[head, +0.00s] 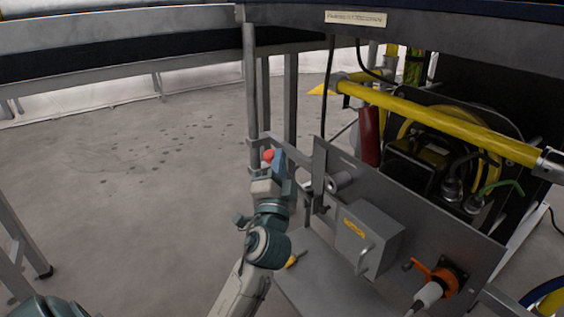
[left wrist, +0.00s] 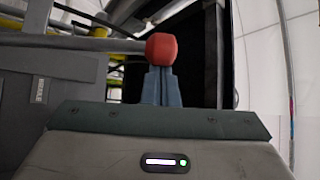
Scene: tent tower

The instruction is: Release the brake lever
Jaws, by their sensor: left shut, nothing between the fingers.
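The red knob (head: 268,155), which looks like the brake lever's handle, shows at the left end of the grey control panel, just by my left fingertips. In the left wrist view the round red knob (left wrist: 161,49) stands right beyond the tips of my blue-grey fingers. My left gripper (head: 276,158) is shut with nothing between its fingers. I cannot tell whether the fingertips touch the knob. My right gripper is not in view.
The grey panel (head: 455,235) carries a grey box with a handle (head: 368,238) and an orange socket (head: 437,277). A yellow bar (head: 440,117) runs above it. A grey post (head: 250,95) stands close behind my left gripper. Open floor (head: 130,180) lies to the left.

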